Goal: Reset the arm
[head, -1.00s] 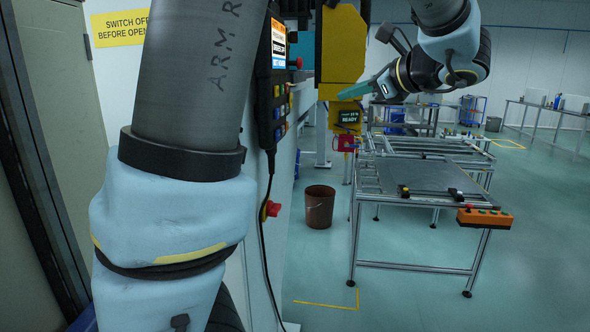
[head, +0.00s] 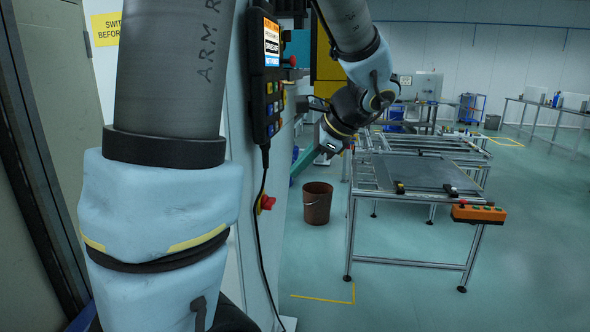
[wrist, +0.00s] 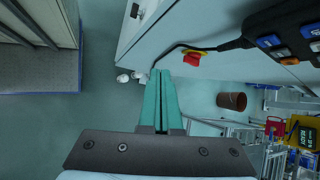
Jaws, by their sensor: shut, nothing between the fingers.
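My gripper (wrist: 160,100) shows in the wrist view with its two long green fingers side by side, closed and empty. In the head view my gripper (head: 300,163) hangs at the wrist end of my arm, near the machine's side and left of the metal table. The large grey and light blue arm links at the left of the head view are mine. In the wrist view a red emergency stop knob (wrist: 193,58) on a yellow base lies beyond the fingertips, apart from them.
A control pendant (head: 266,85) with a hanging cable is on the machine's side. A brown bucket (head: 317,204) stands on the floor. A metal frame table (head: 415,200) carries an orange button box (head: 479,213). Open floor lies in front of the table.

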